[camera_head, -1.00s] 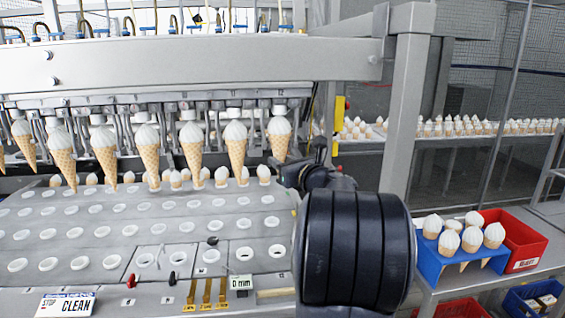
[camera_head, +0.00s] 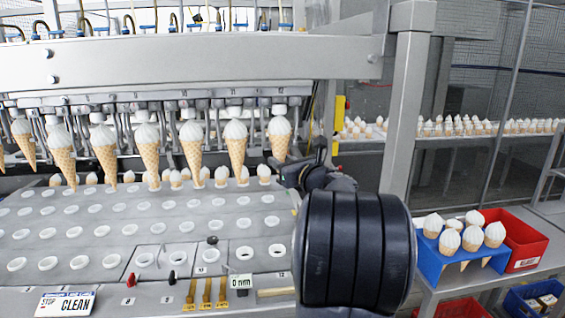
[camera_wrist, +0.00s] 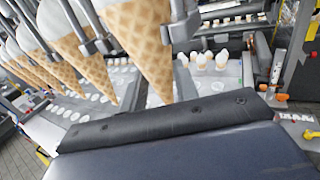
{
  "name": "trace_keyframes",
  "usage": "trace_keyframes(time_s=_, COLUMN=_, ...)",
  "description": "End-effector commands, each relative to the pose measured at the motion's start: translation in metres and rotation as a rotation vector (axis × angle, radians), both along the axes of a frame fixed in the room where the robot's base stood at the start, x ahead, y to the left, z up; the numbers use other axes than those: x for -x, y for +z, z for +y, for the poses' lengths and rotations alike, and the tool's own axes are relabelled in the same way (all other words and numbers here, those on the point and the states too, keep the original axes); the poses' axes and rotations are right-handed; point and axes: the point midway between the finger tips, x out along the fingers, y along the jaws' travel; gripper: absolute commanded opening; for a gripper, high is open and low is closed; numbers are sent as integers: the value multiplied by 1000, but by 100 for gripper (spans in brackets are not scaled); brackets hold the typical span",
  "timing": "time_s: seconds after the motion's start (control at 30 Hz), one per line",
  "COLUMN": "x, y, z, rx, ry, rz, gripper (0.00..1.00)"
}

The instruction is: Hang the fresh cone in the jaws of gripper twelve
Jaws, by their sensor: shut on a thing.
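The fresh cone (camera_head: 280,141), a waffle cone with a white top, hangs upright at the right end of the row, below the number 12 label (camera_head: 281,91). My gripper (camera_head: 284,171) is at its lower right and is shut on it; the fingertips hide part of the cone's lower end. In the wrist view the large cone (camera_wrist: 138,45) is close, tip down. Metal jaws (camera_wrist: 184,22) of gripper twelve stand against its right side there. Whether these jaws are closed round it I cannot tell.
Several other cones (camera_head: 192,148) hang in a row to the left. Below is a grey plate (camera_head: 120,210) with round holes. A blue rack (camera_head: 432,258) of cones and a red bin (camera_head: 525,245) stand at the right. The machine post (camera_head: 405,110) is close to my arm.

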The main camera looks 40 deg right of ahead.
Motion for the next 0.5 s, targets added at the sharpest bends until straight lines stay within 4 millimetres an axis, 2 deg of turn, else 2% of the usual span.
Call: trace_keyframes(time_s=0.5, x=0, y=-4, z=0, rx=0, ry=0, rz=0, gripper=18)
